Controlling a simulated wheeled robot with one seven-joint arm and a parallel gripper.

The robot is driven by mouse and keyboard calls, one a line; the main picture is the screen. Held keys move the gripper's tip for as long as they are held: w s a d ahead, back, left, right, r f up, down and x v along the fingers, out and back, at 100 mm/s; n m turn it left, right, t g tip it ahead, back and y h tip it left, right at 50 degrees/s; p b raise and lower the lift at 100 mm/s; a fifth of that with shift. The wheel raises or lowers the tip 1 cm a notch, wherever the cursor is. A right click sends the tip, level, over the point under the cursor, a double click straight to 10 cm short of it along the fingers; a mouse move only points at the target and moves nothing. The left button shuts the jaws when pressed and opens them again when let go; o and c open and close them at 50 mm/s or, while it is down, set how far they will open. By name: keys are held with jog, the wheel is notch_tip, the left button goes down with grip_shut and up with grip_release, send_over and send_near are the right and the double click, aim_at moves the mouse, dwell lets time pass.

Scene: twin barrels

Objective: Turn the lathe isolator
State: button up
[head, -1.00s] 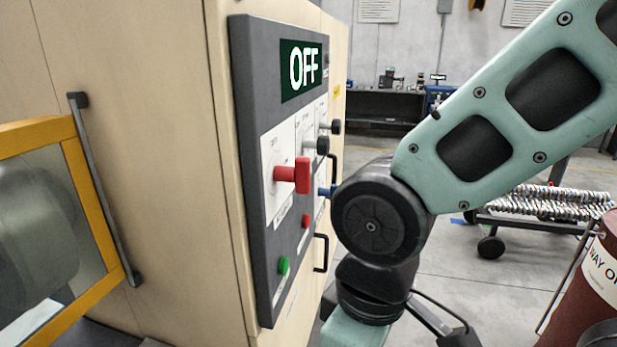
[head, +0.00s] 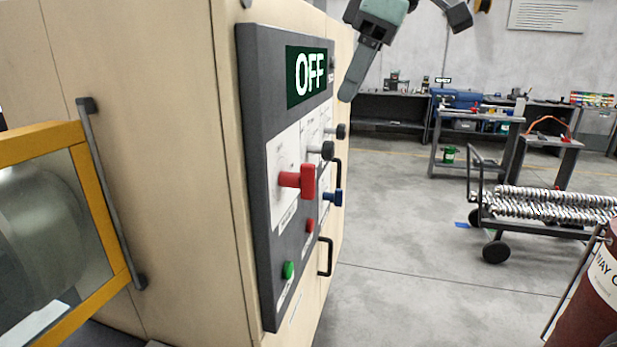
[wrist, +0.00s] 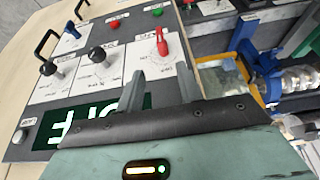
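A dark control panel (head: 258,130) on the beige cabinet carries a lit display (head: 306,76) reading OFF. A red rotary handle (head: 307,182) sticks out of a white plate below the display, its grip upright. It also shows in the wrist view (wrist: 162,43), beyond my fingers. The labels are too small to read, so I cannot tell which control is marked as the lathe isolator. My gripper (wrist: 158,84) has its two fingers apart with nothing between them. In the head view, the end of my arm is at the top, right of the panel, clear of the handle.
Nearby are two dark knobs (head: 327,150), a blue handle (head: 334,197), a red button (head: 310,225) and a green button (head: 288,270). A yellow-framed guard (head: 95,190) stands left. A cart (head: 495,250) and a dark red barrel (head: 585,300) stand right. Floor between is clear.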

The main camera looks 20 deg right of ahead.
aim_at(315, 165)
jog(key=p+x, duration=0.2)
jog(key=x, duration=1.4)
jog(key=shift+a+f+p, duration=0.1)
jog(key=shift+f+p, duration=0.25)
jog(key=shift+f, duration=0.05)
grip_shut()
